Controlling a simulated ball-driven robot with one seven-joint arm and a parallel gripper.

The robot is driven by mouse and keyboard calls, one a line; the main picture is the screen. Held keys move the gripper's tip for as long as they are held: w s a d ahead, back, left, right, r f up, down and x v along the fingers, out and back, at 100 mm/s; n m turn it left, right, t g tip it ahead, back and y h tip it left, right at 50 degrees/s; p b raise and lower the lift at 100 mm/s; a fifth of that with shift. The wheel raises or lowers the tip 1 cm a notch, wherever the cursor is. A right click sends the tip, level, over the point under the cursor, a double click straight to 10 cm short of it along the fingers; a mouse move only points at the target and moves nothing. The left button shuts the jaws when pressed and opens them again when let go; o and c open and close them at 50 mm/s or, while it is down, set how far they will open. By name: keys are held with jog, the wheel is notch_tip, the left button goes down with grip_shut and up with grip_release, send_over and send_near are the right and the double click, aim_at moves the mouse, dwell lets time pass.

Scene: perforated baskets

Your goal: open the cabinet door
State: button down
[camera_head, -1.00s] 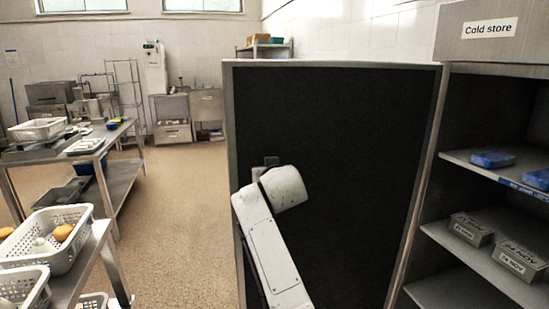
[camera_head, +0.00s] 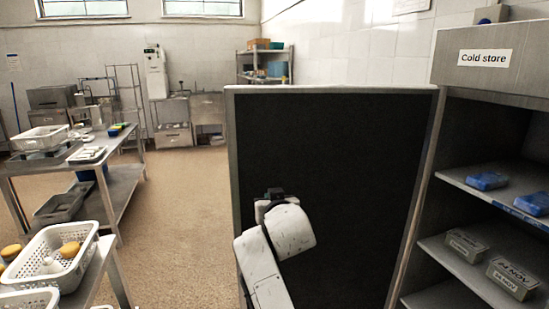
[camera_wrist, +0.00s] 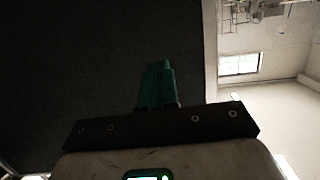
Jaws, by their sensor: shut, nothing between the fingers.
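The cabinet door (camera_head: 340,170) is a large dark panel with a light metal frame. It stands swung open at the left side of the cabinet (camera_head: 485,68), which is labelled "Cold store", and the shelves inside show. My gripper (camera_head: 273,193) is in front of the dark face of the door, mostly hidden behind my wrist. In the wrist view my gripper (camera_wrist: 156,88) has its greenish fingers together and empty, with the dark door (camera_wrist: 80,60) filling the left and middle. I cannot tell whether the fingers touch it.
The cabinet shelves hold blue packs (camera_head: 487,180) and grey labelled boxes (camera_head: 512,277). Metal tables with white baskets (camera_head: 52,255) stand on the left. Clear floor (camera_head: 180,215) lies between the tables and the door. A shelf rack (camera_head: 264,65) stands behind the door.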

jog(key=p+v, duration=0.5)
jog(key=v, duration=0.3)
jog(key=shift+a, duration=0.2)
jog(key=shift+f, duration=0.15)
jog(key=s+d+f+m+g+h, duration=0.25)
jog(key=s+d+f+g, duration=0.35)
jog(key=s+d+f, duration=1.25)
jog(key=s+d+f+g, duration=0.2)
jog(key=s+d+f, duration=0.1)
jog(key=s, duration=0.7)
jog(key=s+d+f+g, duration=0.2)
jog(key=s+f+g, duration=0.1)
jog(key=s, duration=0.7)
jog(key=s+d+f+g, duration=0.3)
jog(key=s+f, duration=0.1)
jog(key=s, duration=0.6)
jog(key=shift+d+h, duration=0.3)
jog(key=shift+h, duration=0.05)
